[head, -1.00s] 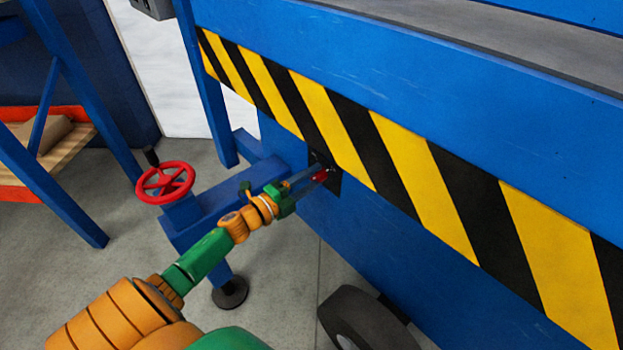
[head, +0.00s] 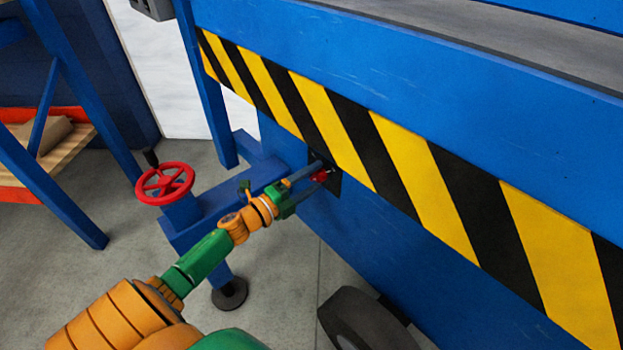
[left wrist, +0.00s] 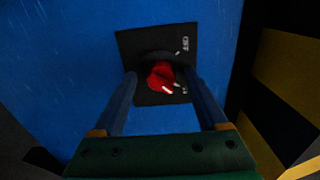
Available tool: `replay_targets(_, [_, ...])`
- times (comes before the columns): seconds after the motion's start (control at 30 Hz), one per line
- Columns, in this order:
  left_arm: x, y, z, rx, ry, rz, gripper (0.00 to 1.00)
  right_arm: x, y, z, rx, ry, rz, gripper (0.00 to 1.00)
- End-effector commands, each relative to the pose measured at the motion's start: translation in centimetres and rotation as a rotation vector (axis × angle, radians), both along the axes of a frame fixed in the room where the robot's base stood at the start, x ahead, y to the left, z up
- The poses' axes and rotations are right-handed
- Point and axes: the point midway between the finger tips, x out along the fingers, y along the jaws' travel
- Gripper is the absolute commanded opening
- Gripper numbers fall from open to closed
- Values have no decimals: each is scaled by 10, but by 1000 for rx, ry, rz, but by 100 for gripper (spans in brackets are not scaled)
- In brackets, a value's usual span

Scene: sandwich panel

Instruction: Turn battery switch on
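The battery switch is a red knob (left wrist: 161,76) on a black plate (left wrist: 128,45) set in the blue panel side. In the head view the red knob (head: 320,176) shows just below the striped band, partly hidden by my gripper. My left gripper (head: 312,172) reaches the plate. In the left wrist view the fingers of my left gripper (left wrist: 160,80) stand apart, one on each side of the red knob, with gaps visible between them and it. White lettering on the plate is too small to read with certainty. My right gripper is not in view.
A yellow and black striped band (head: 400,150) runs above the switch. A red handwheel (head: 165,183) on a blue bracket stands left of my arm. A black wheel (head: 362,322) is below. A blue rack with a wooden shelf (head: 62,158) stands at far left.

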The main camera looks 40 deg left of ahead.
Motion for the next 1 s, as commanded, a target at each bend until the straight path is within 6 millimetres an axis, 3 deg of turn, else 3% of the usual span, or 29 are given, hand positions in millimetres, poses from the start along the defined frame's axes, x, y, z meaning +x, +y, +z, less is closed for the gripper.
replay_targets(0.23, [-4, 1, 0, -2, 1, 0, 75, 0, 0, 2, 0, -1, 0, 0])
replay_targets(0.5, [-56, 13, 0, -1, 3, 1, 75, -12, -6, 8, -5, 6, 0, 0])
replay_targets(0.6, [-67, 16, 0, -2, 1, 0, 75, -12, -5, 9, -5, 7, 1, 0])
replay_targets(1.0, [-69, 17, 0, 0, 0, 0, 75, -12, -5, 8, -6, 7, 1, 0])
